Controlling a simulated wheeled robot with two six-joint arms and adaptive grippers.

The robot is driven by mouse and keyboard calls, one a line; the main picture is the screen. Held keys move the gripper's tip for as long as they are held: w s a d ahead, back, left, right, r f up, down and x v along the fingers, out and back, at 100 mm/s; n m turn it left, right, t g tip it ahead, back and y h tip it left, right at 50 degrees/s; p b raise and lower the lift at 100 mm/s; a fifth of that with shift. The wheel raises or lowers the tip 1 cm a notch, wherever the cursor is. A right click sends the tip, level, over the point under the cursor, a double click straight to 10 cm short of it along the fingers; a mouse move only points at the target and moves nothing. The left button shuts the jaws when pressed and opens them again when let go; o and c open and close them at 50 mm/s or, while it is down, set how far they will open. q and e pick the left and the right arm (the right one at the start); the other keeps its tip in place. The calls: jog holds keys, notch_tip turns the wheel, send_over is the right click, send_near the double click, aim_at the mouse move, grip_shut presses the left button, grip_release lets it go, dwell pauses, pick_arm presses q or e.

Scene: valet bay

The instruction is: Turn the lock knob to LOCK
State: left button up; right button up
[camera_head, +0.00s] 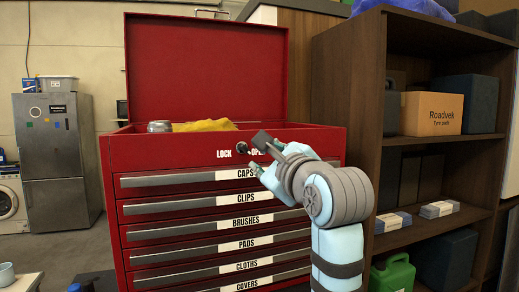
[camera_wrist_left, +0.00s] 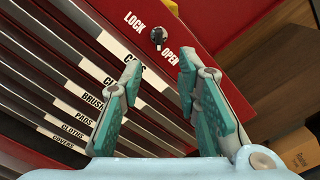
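The lock knob (camera_head: 242,147) is a small dark knob on the upper front panel of the red tool cabinet (camera_head: 170,150), between the words LOCK on its left and OPEN on its right. My left gripper (camera_head: 258,155) is just right of the knob in the head view, partly covering OPEN. In the left wrist view my left gripper (camera_wrist_left: 160,68) is open, with nothing between its teal fingers. My right gripper is not in view.
Labelled drawers with long handles (camera_head: 205,179) lie below the knob. The cabinet's lid (camera_head: 205,65) stands up, and a yellow cloth (camera_head: 205,125) lies in the top. A brown shelf (camera_head: 345,80) with boxes stands close on the right. A grey fridge (camera_head: 52,150) is farther left.

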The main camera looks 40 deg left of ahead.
aim_at(247, 150)
pick_arm(q)
jog(key=p+x, duration=0.2)
jog(key=x, duration=1)
jog(key=shift+a+f, duration=0.1)
jog(key=shift+a, duration=0.15)
jog(key=shift+c, duration=0.4)
jog(key=shift+w, duration=0.1)
grip_shut()
